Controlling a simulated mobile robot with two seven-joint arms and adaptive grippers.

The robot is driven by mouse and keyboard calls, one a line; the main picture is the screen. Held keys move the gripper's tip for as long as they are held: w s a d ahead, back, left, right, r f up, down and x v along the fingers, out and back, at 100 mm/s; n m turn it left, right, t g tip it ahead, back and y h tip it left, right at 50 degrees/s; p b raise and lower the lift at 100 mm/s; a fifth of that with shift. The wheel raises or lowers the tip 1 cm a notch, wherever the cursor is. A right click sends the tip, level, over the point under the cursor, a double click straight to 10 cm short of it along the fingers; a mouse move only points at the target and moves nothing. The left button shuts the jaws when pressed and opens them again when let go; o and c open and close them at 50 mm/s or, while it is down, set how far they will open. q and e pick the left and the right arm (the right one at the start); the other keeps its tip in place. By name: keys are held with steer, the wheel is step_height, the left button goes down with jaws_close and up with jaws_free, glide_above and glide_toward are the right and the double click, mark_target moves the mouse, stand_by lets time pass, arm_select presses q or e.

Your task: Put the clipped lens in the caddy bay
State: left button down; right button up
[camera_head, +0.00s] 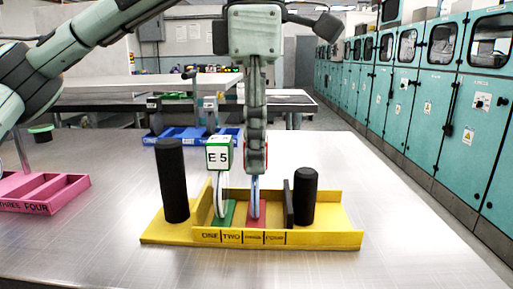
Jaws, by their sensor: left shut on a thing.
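The yellow caddy (335,240) stands on the metal table, with bay labels ONE and TWO readable and two smaller labels to their right. My left gripper (256,176) points straight down over its middle and is shut on a thin ringed lens (255,199). The fingers hide the top of this lens; a red edge shows beside them. The lens's lower end is at a red base or pad in the caddy; I cannot tell if they touch. Just left, another ringed lens (219,195) with a green-framed E5 tag (219,154) stands upright over green. My right gripper is not in view.
A tall black cylinder (172,182) stands at the caddy's left, and a shorter one (305,197) with a black plate (288,204) at its right. A pink caddy (60,198) is at left, a blue caddy (165,141) behind. The table's right side is clear.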

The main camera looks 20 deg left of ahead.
arm_select(q)
steer(key=shift+f, duration=0.15)
steer(key=c, duration=1.1)
jaws_free()
steer(key=shift+c, duration=0.2)
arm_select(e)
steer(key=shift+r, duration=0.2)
arm_select(q)
steer(key=shift+r, duration=0.6)
step_height(320, 180, up, 11)
steer(key=p, duration=0.4)
steer(key=shift+r, duration=0.15)
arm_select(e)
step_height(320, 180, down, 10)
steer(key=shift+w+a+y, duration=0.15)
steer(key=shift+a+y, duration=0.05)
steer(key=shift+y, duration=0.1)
